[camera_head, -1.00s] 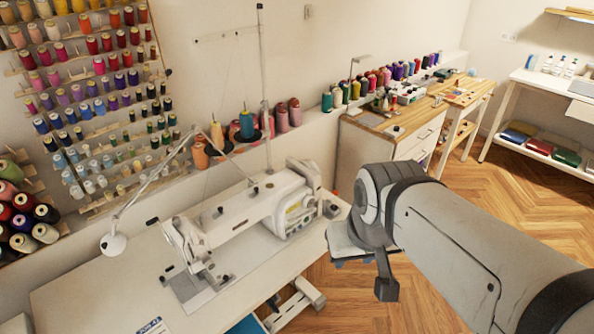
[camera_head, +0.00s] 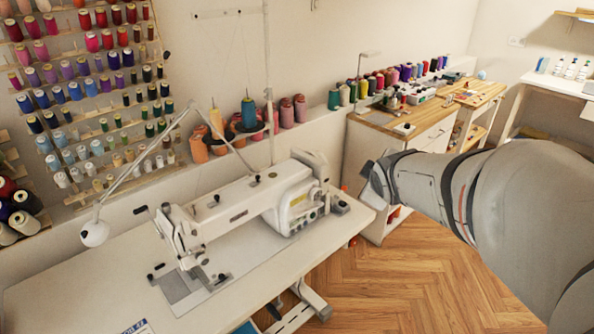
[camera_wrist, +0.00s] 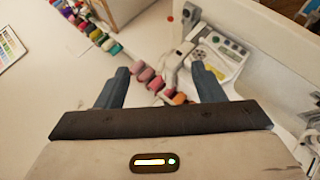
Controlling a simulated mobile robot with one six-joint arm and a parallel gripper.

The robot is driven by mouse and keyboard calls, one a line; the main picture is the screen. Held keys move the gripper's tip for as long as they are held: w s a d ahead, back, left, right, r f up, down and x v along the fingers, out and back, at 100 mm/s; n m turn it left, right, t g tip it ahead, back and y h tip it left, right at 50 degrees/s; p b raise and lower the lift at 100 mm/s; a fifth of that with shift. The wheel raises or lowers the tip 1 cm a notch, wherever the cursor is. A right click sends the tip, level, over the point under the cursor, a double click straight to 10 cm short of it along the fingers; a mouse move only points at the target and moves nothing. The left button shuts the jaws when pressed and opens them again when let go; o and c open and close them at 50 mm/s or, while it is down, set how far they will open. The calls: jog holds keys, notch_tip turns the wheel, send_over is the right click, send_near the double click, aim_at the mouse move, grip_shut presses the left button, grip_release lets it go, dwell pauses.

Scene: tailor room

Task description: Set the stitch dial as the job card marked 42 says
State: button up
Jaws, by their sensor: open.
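The white sewing machine (camera_head: 240,205) stands on the white table in the head view. Its right end carries a control panel (camera_head: 300,213) with small knobs; which one is the stitch dial I cannot tell. The wrist view shows the panel (camera_wrist: 226,46) at upper right, tilted. A white card with a blue heading (camera_head: 138,327) lies at the table's front, cut by the frame edge; its text is too small to read surely. My gripper (camera_wrist: 163,82) is open and empty, its fingers apart, with thread cones beyond them. In the head view its fingers are hidden.
Thread cones (camera_head: 287,113) line the ledge behind the machine. A lamp (camera_head: 95,233) leans over the table's left. A wooden-topped cabinet (camera_head: 400,127) stands behind my arm. The white table (camera_head: 70,285) is mostly bare at front left; the wooden floor (camera_head: 400,270) is open.

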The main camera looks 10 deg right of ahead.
aim_at(317, 196)
jog(key=w+a+f+n+t+y+b, duration=0.2)
jog(key=w+f+n+y+b, duration=0.5)
jog(key=f+n+b, duration=0.4)
jog(key=w+a+f+n+t+y+b, duration=0.2)
jog(key=w+f+n+y+b, duration=0.6)
jog(key=n, duration=0.5)
jog(key=w+a+h, duration=0.1)
jog(key=w, duration=0.1)
jog(key=w+a+f+h, duration=0.1)
jog(key=w+a, duration=0.1)
jog(key=shift+a+f, duration=0.1)
jog(key=shift+a, duration=0.15)
jog(key=shift+c, duration=0.3)
jog(key=c, duration=0.9)
jog(key=shift+s+a, duration=0.1)
